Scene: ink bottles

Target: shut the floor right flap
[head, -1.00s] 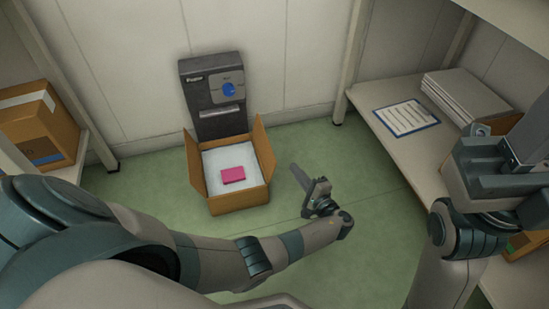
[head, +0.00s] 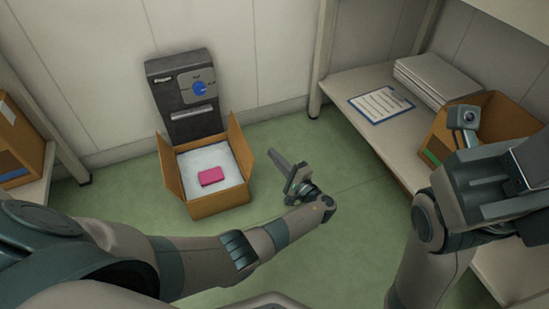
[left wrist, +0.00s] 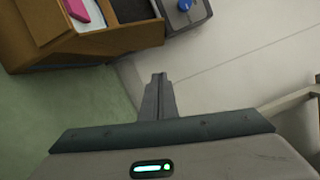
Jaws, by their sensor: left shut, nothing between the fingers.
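The open cardboard box (head: 218,205) stands on the green floor, with white lining and a pink block (head: 211,176) inside. Its right flap (head: 241,148) stands up and leans outward; the left flap (head: 168,170) is also up. My left gripper (head: 275,156) is shut and empty, just right of the right flap, with a visible gap between them. In the left wrist view, the shut fingers (left wrist: 158,90) point toward the wall base, and the box's brown side and flap (left wrist: 110,42) show at upper left. My right gripper (head: 520,170) is at the right edge, its fingers unclear.
A dark machine with a blue knob (head: 187,90) stands behind the box against the wall. A shelf (head: 345,88) at right holds a clipboard (head: 381,104), a stack of papers (head: 437,77) and an open carton (head: 505,118). Another carton (head: 18,150) is at left. Floor around the box is clear.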

